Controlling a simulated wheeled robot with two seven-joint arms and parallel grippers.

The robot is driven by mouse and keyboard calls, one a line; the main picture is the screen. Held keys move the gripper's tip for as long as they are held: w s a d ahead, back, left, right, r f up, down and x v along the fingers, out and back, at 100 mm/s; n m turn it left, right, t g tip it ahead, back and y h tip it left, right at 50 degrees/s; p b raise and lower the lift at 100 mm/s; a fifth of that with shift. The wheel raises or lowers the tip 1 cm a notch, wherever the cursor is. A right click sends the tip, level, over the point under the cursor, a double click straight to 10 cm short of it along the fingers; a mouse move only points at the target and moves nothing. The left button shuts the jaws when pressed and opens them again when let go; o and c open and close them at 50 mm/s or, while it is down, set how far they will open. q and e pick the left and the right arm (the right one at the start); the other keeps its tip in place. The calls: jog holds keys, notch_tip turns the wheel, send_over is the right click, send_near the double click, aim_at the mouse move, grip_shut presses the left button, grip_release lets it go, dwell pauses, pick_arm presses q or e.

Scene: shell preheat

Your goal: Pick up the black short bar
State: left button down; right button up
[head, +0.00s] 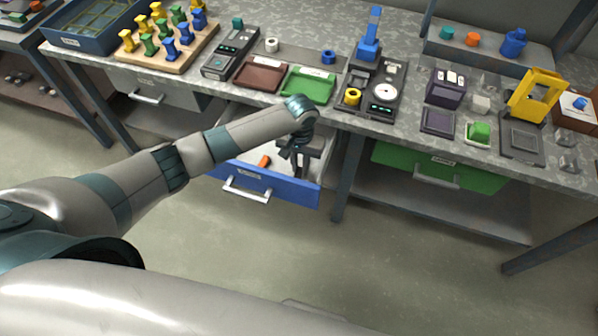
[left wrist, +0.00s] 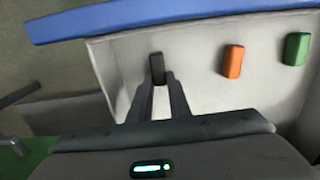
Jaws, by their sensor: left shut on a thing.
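The black short bar (left wrist: 157,66) is between the fingertips of my left gripper (left wrist: 159,80) in the left wrist view, with its upper part showing above them. My left gripper is shut on it, inside or just over the open blue drawer (head: 300,192). In the head view my left gripper (head: 290,160) reaches into the drawer and hides the bar. Whether the bar still touches the drawer floor I cannot tell. My right gripper is in neither view.
An orange bar (left wrist: 233,61) and a green bar (left wrist: 296,49) lie apart in the same drawer; the orange one shows in the head view (head: 264,161). The tabletop above holds a green tray (head: 308,84), a brown tray (head: 261,74) and a dial device (head: 386,90). A closed green drawer (head: 440,167) is to the right.

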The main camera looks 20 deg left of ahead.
aim_at(300, 169)
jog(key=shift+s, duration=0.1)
